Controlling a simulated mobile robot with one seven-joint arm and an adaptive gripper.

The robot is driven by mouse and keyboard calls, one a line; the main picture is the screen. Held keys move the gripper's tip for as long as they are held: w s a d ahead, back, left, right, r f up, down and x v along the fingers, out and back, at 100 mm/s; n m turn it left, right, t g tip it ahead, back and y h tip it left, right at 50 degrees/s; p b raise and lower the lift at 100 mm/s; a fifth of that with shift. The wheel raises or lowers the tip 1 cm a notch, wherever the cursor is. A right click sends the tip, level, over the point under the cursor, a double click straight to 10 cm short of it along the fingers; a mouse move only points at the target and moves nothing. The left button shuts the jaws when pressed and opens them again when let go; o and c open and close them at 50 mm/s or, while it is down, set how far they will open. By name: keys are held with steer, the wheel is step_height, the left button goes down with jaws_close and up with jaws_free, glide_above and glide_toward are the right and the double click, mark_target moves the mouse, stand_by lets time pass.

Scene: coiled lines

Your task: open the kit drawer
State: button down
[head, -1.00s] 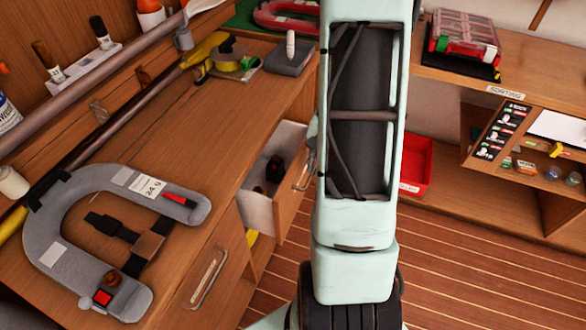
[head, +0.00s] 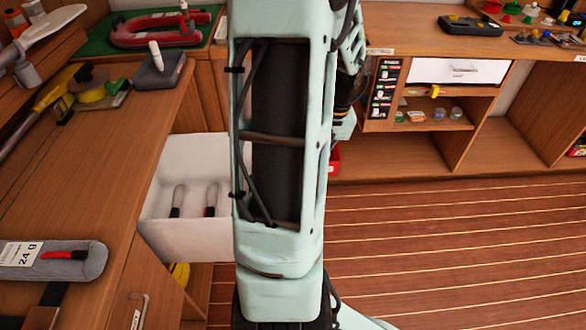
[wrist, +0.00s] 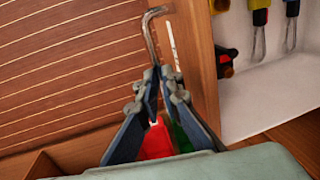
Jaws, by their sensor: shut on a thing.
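A drawer (head: 165,212) with white inside walls stands pulled out from the left wooden bench. Two dark-handled tools lie in it, one with red on it. In the wrist view its wooden front (wrist: 199,75) and bent metal handle (wrist: 150,32) show, with yellow, blue and red-black tool handles inside the white interior (wrist: 275,100). My gripper (wrist: 152,78) is shut on the handle, at the outer side of the drawer front. In the head view my arm covers the gripper, the handle and the drawer's right end.
A second drawer with a white front (head: 430,71) is closed in the back cabinet. A red object (wrist: 155,142) shows below my fingers. The striped floor (head: 430,250) at right is clear.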

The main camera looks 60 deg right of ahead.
steer(key=shift+s+d+f, duration=0.15)
steer(key=shift+s+d, duration=0.3)
steer(key=shift+s, duration=0.3)
steer(key=c, duration=2)
jaws_free()
steer(key=shift+c, duration=0.2)
steer(key=shift+w, duration=0.1)
steer(key=shift+d, duration=0.1)
step_height(320, 180, up, 12)
steer(key=s+d, duration=0.1)
steer(key=shift+s+d, duration=0.15)
steer(key=shift+s, duration=0.25)
